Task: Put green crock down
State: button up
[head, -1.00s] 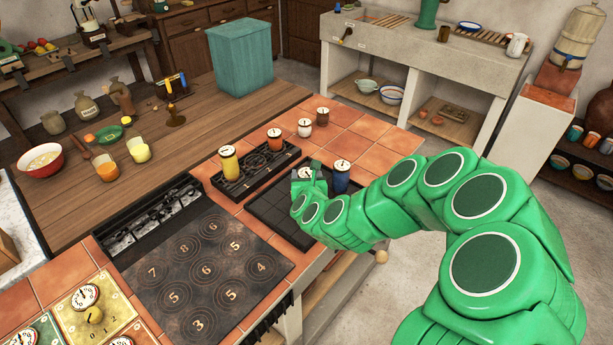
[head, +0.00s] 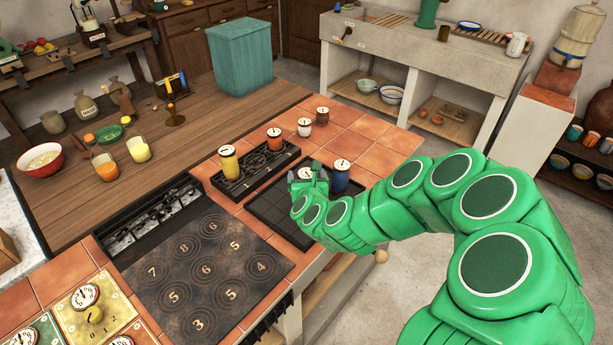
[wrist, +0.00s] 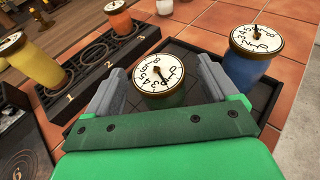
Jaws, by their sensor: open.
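The green crock (wrist: 166,99) stands on the dark gridded tray (wrist: 188,45), with a white numbered dial lid on top. Only a strip of its green body shows in the wrist view; the rest is hidden by my gripper. My gripper (wrist: 160,70) is open, with one grey finger on each side of the crock. In the head view, my gripper (head: 308,182) is over the tray (head: 272,207), and the crock's lid (head: 306,173) shows between the fingers. Whether a finger touches the crock I cannot tell.
A blue crock (wrist: 247,72) stands close to the right on the tray. A black rack (head: 248,181) to the left bears a yellow crock (head: 229,166) and an orange crock (head: 274,141). The tiles (head: 375,160) behind are mostly clear. A numbered hob (head: 205,265) is nearer.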

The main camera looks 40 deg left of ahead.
jog(key=v, duration=0.6)
jog(key=shift+s+d, duration=0.15)
jog(key=shift+s, duration=0.05)
jog(key=shift+r, duration=0.15)
